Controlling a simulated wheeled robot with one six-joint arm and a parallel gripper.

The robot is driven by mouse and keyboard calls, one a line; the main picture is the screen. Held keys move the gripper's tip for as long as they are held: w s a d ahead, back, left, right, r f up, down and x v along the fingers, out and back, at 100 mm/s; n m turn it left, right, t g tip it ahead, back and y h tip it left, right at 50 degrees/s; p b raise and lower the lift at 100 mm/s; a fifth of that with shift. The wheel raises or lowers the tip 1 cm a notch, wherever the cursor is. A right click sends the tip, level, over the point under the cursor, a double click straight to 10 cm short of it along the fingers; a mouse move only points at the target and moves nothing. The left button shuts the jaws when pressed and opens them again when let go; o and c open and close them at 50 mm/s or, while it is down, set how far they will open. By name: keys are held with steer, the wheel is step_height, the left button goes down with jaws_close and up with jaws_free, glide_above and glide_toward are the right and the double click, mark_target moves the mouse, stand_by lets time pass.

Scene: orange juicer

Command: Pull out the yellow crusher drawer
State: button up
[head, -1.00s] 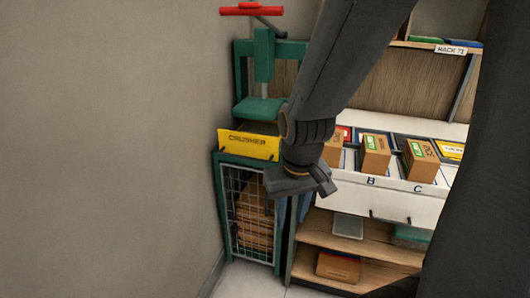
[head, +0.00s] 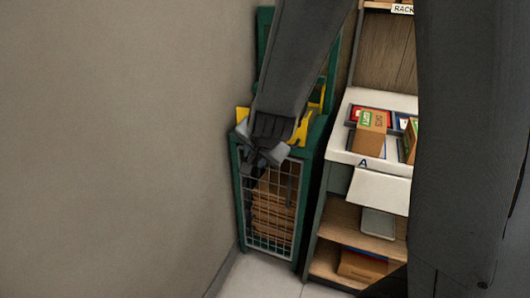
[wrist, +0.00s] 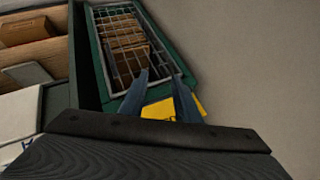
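The yellow crusher drawer (head: 301,130) sits in the green crusher (head: 265,28) against the wall, above the mesh-fronted lower cabinet. My arm and wrist hide most of its front and its lettering. My gripper (head: 268,182) is in front of the drawer, pointing down over the top of the mesh door. In the wrist view the two fingers of my gripper (wrist: 162,75) are apart with nothing held between them. Part of the yellow drawer (wrist: 160,110) shows between and beside them. I cannot tell whether a finger touches it.
The mesh cabinet (head: 271,228) holds stacked brown material. To its right stands a shelf unit with a white counter (head: 385,101), a box (head: 369,133) above the label A, and a white drawer front (head: 380,190). The plain wall (head: 110,150) is close on the left.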

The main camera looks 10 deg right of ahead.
steer(key=w+d+f+m+t+h+b, duration=0.1)
steer(key=w+d+f+m+h+b, duration=0.1)
steer(key=w+m, duration=0.3)
steer(key=w+d+f+m+t+h+b, duration=0.2)
steer(key=w+d+m+h+b, duration=0.1)
steer(key=w+m+h+b, duration=0.1)
steer(key=w+d+f+m+t+h+b, duration=0.1)
steer(key=w+d+f+m+h+b, duration=0.1)
steer(key=w+m, duration=0.4)
steer(key=shift+w+d+f+m+t+h+b, duration=0.2)
steer(key=shift+w+d+m+t+h+b, duration=0.25)
steer(key=shift+h+b, duration=0.25)
jaws_close()
